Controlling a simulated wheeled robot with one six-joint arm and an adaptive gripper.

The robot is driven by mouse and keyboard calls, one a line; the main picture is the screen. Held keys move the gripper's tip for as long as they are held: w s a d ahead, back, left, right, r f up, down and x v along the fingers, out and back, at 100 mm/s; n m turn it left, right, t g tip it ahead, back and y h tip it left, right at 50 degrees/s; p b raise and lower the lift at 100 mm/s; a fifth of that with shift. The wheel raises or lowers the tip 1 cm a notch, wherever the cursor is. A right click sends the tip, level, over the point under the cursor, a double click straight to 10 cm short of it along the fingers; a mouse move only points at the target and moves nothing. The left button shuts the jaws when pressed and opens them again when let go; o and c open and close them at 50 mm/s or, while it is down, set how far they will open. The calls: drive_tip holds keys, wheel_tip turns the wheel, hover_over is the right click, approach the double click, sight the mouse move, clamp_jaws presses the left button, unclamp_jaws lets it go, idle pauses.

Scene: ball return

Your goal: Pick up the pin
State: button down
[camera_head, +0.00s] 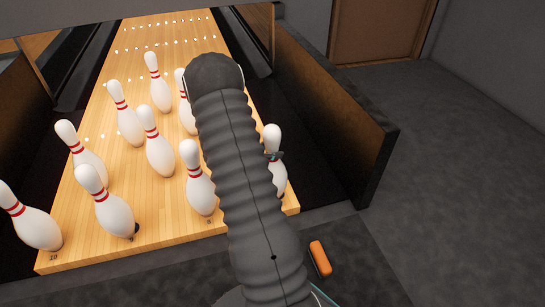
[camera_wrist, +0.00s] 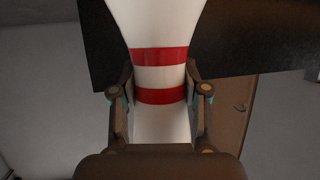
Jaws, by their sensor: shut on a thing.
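A white bowling pin with red neck bands stands nearly upright at the right front corner of the lane in the head view (camera_head: 277,180), partly hidden by my arm. In the wrist view the same pin (camera_wrist: 160,50) fills the middle, with two red bands. My gripper (camera_wrist: 160,92) is shut on its neck, one finger on each side near the lower band. In the head view only a small part of my gripper (camera_head: 274,155) shows beside the neck. I cannot tell whether the pin's base touches the lane.
Several other pins stand on the wooden lane (camera_head: 170,215), the nearest just left of my arm (camera_head: 199,180). A dark side wall (camera_head: 330,110) runs along the right. An orange object (camera_head: 320,258) lies on the dark floor in front. Open grey floor (camera_head: 470,170) lies right, with a brown door (camera_head: 385,30) behind.

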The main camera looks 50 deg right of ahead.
sight(279, 141)
drive_tip(key=shift+r+p, duration=0.45)
drive_tip(key=shift+r, duration=1.55)
drive_tip(key=s+a+r+p, duration=0.1)
drive_tip(key=s+a+r, duration=0.1)
drive_tip(key=s+r, duration=0.4)
drive_tip(key=s, duration=0.5)
drive_tip(key=shift+s+a+r+p, duration=0.15)
drive_tip(key=shift+a+r+p, duration=0.25)
drive_tip(key=c, duration=1.3)
unclamp_jaws()
drive_tip(key=shift+c, duration=0.2)
clamp_jaws()
drive_tip(key=shift+w+d+f, duration=0.9)
drive_tip(key=shift+w+f, duration=0.35)
drive_tip(key=shift+w, duration=0.55)
drive_tip(key=shift+w+d+f, duration=0.95)
drive_tip(key=shift+w+f, duration=0.35)
drive_tip(key=shift+w, duration=0.5)
drive_tip(key=shift+w+d+f, duration=0.9)
drive_tip(key=shift+w+f, duration=0.35)
drive_tip(key=shift+w, duration=0.55)
drive_tip(key=shift+f, duration=0.9)
drive_tip(key=shift+d, duration=0.1)
